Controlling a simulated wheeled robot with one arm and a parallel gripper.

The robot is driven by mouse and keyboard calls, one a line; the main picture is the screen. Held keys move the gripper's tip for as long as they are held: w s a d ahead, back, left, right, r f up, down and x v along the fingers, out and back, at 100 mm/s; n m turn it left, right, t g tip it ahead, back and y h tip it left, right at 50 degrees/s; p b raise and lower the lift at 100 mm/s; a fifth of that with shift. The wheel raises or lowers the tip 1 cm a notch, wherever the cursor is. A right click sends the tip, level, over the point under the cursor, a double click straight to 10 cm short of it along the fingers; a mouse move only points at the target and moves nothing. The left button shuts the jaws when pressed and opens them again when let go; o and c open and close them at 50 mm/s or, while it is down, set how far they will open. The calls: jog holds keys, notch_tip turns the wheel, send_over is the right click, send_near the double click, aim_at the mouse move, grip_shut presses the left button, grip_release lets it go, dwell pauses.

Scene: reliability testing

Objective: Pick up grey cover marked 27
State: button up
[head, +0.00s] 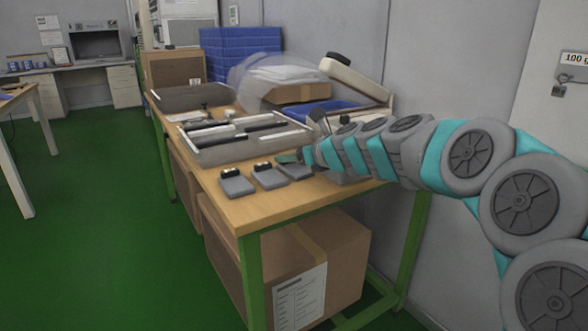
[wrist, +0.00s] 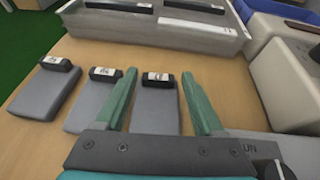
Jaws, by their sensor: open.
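Three grey covers, each with a black clip and a white label at one end, lie in a row on the wooden table. In the wrist view they are the left cover (wrist: 42,94), the middle cover (wrist: 95,102) and the right cover (wrist: 155,108). The label numbers are too small to read, so I cannot tell which is 27. My gripper (wrist: 158,76) is open, its green fingers on either side of the right cover. In the head view my gripper (head: 290,157) is at that cover (head: 295,171); contact is not clear.
A grey metal tray (head: 200,155) with slots stands just behind the covers. A pale machine (head: 357,80) and a blue tray (head: 335,107) are at the right rear. The table's front corner (head: 245,222) is clear. Cardboard boxes (head: 335,270) sit underneath.

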jog(key=x, duration=0.3)
jog(key=shift+w+a+f, duration=0.15)
jog(key=shift+a+f, duration=0.05)
jog(key=shift+c, duration=0.2)
grip_shut()
jog(key=shift+r, duration=0.1)
